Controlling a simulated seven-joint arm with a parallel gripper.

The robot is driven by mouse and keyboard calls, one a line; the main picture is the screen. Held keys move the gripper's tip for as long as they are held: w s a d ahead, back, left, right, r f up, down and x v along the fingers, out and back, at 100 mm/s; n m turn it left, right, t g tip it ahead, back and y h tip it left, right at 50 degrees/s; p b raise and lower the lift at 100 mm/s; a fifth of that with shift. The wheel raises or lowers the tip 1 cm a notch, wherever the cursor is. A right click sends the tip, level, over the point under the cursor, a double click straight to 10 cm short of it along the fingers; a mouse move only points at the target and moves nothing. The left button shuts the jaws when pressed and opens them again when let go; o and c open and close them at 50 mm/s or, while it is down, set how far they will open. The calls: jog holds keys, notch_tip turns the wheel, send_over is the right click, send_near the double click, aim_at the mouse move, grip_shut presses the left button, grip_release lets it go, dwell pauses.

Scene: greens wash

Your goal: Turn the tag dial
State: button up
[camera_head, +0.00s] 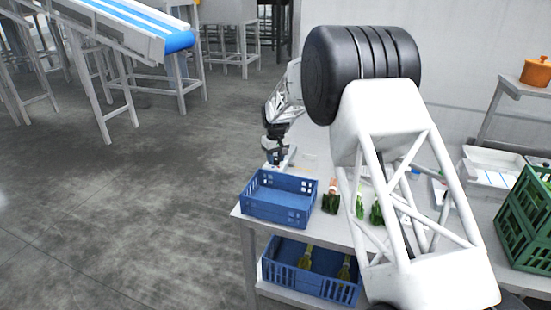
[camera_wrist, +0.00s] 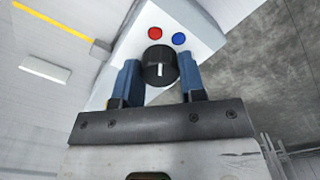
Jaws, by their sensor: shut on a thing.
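The tag dial (camera_wrist: 160,66) is a black round knob with a white pointer line, on the face of a pale box (camera_wrist: 206,28) in the wrist view. The pointer line runs nearly up and down in that view. My gripper (camera_wrist: 160,82) has its two blue fingers on either side of the knob and is shut on it. A red button (camera_wrist: 155,33) and a blue button (camera_wrist: 179,38) sit just above the dial. In the head view my gripper (camera_head: 277,153) is at the far left end of the table, by the pale box; the dial itself is too small to tell there.
An empty blue crate (camera_head: 280,199) stands on the table in front of the gripper. Another blue crate (camera_head: 312,270) with greens is on the lower shelf. Green bunches (camera_head: 330,203) lie right of it. A green crate (camera_head: 528,215) stands at right.

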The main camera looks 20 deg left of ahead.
aim_at(276, 158)
jog(key=shift+n, duration=0.9)
jog(key=o, duration=0.9)
jog(key=shift+r, duration=3.9)
jog(key=shift+d, duration=0.1)
